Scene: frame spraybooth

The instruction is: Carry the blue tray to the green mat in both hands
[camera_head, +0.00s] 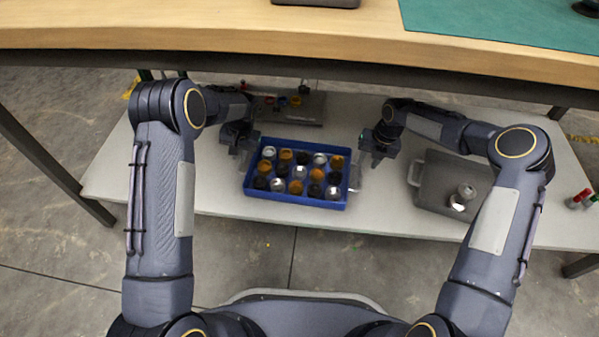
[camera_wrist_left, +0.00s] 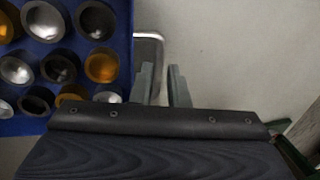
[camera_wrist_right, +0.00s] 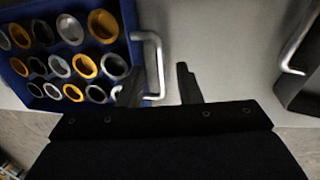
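The blue tray (camera_head: 290,197) sits on the pale lower surface, filled with several dark, orange and silver cups, and has a metal handle at each end. The green mat (camera_head: 500,22) lies on the wooden bench top at the upper right. My left gripper (camera_head: 240,147) is at the tray's left end; in the left wrist view its fingers (camera_wrist_left: 162,85) are apart, with the metal handle (camera_wrist_left: 158,60) showing between them. My right gripper (camera_head: 377,152) is beside the right end; in the right wrist view its fingers are apart near the handle (camera_wrist_right: 160,65), one partly hidden. Contact is unclear.
A grey tray (camera_head: 428,182) with handles and a metal part lies to the right. A smaller tray (camera_head: 310,108) with coloured parts sits behind. Red and green items (camera_head: 580,199) stand at the far right.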

